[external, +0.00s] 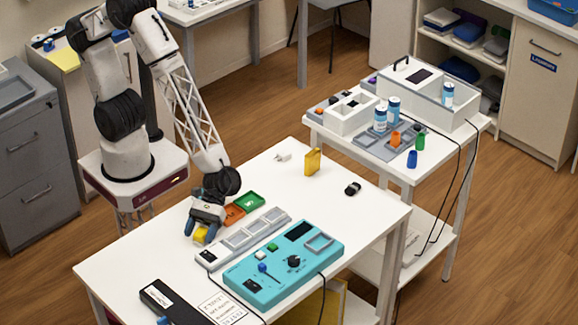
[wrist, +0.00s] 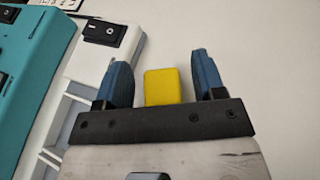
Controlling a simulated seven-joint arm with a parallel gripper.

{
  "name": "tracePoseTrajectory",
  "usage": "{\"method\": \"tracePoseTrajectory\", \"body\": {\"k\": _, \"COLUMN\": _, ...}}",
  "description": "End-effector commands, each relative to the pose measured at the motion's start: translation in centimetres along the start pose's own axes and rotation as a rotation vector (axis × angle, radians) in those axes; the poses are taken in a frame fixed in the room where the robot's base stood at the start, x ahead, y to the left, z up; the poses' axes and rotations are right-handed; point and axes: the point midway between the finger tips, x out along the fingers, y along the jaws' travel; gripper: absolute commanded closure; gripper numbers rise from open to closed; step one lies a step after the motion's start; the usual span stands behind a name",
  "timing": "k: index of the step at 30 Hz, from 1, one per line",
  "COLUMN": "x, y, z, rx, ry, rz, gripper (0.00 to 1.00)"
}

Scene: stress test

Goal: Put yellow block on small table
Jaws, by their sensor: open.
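The yellow block (wrist: 161,88) lies between the two blue fingers of my gripper (wrist: 161,62) in the wrist view, with a visible gap on both sides. In the external view the yellow block (external: 200,235) shows at the fingers of my gripper (external: 203,226), low over the left part of the large white table (external: 135,258). The gripper is open and points down. Its fingers partly hide the block. A smaller white table (external: 330,130), at the back right, carries a white box, trays and small bottles.
A grey compartment tray (external: 243,237) and a teal control panel (external: 283,264) are right of my gripper. Orange and green trays (external: 248,201) lie behind it. An amber upright object (external: 312,162) and a black item (external: 352,188) stand farther back. Cables hang off the smaller table.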

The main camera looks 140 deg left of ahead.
Motion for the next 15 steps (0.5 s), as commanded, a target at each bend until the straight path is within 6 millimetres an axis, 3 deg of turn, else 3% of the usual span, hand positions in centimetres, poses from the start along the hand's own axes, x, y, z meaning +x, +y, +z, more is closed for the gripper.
{"method": "tracePoseTrajectory", "body": {"k": 15, "x": -5.6, "y": 0.0, "z": 0.0, "rx": -0.001, "ry": 0.000, "rz": 0.002, "gripper": 0.37}}
